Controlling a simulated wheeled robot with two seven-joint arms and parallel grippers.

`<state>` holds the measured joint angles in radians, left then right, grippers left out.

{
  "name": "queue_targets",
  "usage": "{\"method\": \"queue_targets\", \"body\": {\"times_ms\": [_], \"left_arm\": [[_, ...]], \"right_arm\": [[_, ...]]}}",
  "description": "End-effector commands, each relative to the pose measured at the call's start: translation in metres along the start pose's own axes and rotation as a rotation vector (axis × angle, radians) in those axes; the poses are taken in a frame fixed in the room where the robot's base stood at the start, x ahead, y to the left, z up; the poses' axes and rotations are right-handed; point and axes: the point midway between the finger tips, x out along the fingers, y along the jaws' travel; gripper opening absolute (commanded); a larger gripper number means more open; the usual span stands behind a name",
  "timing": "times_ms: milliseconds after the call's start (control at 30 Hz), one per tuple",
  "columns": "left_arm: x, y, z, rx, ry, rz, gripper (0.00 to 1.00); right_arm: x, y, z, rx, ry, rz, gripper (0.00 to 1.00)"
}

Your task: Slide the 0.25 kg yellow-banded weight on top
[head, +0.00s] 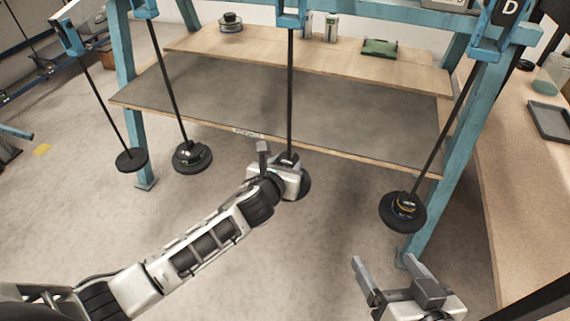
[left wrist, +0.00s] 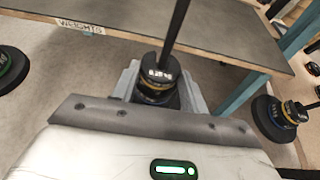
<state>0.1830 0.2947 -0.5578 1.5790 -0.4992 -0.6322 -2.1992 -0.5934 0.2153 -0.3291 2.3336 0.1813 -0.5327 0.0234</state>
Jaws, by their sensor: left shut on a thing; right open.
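A dark weight with a yellow band (left wrist: 158,84) sits between the jaws of my left gripper (left wrist: 160,92), which is shut on it. The middle hanging rod (head: 290,85) rises from the top of this weight in the left wrist view; I cannot tell if the weight rests on anything below. In the head view the left gripper (head: 278,165) is at the foot of that rod and mostly hides the weight. My right gripper (head: 387,268) is open and empty at the lower right.
Other rods carry a bare disc (head: 131,160), a green-edged stack (head: 192,157) and a right-hand stack (head: 403,210) with a yellowish band. A wooden bench (head: 340,110) with a grey top stands behind.

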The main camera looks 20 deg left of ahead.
Motion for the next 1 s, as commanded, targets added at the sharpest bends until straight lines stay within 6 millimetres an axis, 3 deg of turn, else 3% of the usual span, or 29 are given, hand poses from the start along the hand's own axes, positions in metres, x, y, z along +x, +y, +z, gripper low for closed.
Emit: {"method": "queue_targets", "body": {"times_ms": [767, 800, 867, 1000], "left_arm": [[0.0033, -0.0001, -0.0065, 0.001, -0.003, -0.001, 0.22], [0.0033, -0.0001, -0.0064, 0.001, -0.003, -0.001, 0.5], [0.0033, -0.0001, -0.0064, 0.001, -0.003, -0.001, 0.66], [0.0033, 0.0, -0.0069, 0.001, -0.002, 0.0, 0.69]], "right_arm": [[0.0008, 0.0004, 0.0012, 0.0, 0.002, 0.0, 0.8], [0.0008, 0.0004, 0.0012, 0.0, 0.002, 0.0, 0.8], [0.0008, 0.0004, 0.0012, 0.0, 0.002, 0.0, 0.8], [0.0008, 0.0005, 0.0011, -0.001, 0.002, 0.0, 0.8]]}}
